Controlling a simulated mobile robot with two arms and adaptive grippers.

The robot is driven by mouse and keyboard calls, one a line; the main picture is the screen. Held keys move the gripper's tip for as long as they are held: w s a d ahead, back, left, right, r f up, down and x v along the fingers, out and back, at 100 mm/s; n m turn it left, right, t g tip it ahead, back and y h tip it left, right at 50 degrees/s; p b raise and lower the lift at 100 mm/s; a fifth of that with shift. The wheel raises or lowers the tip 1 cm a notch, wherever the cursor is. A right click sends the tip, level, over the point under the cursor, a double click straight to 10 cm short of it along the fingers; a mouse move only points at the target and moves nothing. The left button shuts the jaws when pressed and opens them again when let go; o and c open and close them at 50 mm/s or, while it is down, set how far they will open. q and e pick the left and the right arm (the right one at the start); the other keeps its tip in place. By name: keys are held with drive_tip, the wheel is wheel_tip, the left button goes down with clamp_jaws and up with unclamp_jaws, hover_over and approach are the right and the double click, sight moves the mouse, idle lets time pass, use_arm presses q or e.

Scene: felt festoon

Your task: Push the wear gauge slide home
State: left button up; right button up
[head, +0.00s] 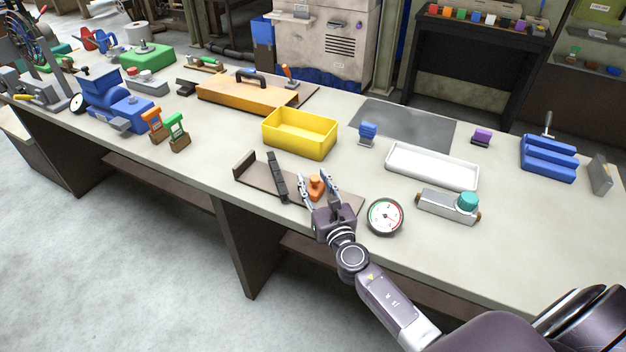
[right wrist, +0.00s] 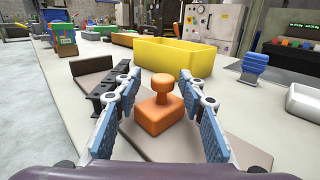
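The orange slide (head: 315,187), a block with a round knob on top, stands on the brown base plate (head: 256,175). It also shows large in the right wrist view (right wrist: 163,115). A dark notched bar (head: 277,177) crosses the plate to the left of the slide, with a visible gap between them. The plate has a raised end (head: 243,163) at its left. My right gripper (head: 317,181) is open, with one blue-padded finger on each side of the slide; neither finger clearly touches it. My left gripper is in neither view.
A yellow bin (head: 300,133) stands just behind the plate. A dial gauge (head: 384,217) lies close to the right of my right gripper. A white tray (head: 432,167) and a grey block with a teal knob (head: 449,205) are farther right. The bench's front edge is near.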

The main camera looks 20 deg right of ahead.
drive_tip(key=s, duration=0.3)
drive_tip(key=s+a, duration=0.1)
drive_tip(key=s, duration=0.7)
drive_tip(key=shift+s+a, duration=0.2)
drive_tip(key=shift+a, duration=0.1)
